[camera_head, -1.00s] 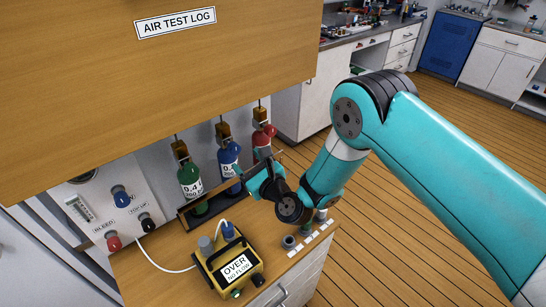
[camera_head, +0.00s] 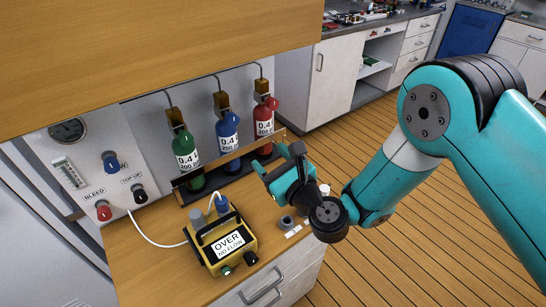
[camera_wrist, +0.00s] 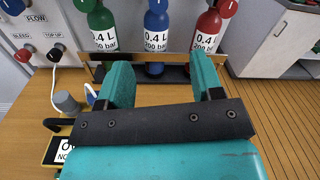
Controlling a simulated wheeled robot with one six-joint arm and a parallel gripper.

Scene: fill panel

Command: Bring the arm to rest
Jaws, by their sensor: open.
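My gripper (camera_head: 278,168) is open and empty, held above the right part of the wooden bench top. Its teal fingers also show in the wrist view (camera_wrist: 160,82), spread apart with nothing between them, pointing toward the bottle rack. The rest of my teal arm reaches in from the right in the head view. The gripper appears apart from the green bottle (camera_head: 185,150), the blue bottle (camera_head: 227,130) and the red bottle (camera_head: 264,116), which stand in the rack. The part of the bench under my wrist is hidden.
A yellow tester (camera_head: 222,245) reading "OVER NO FLOW" sits on the bench, with a white hose to the valve panel (camera_head: 85,180). A wooden cabinet (camera_head: 150,50) overhangs the back. Open floor (camera_head: 400,235) lies to the right.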

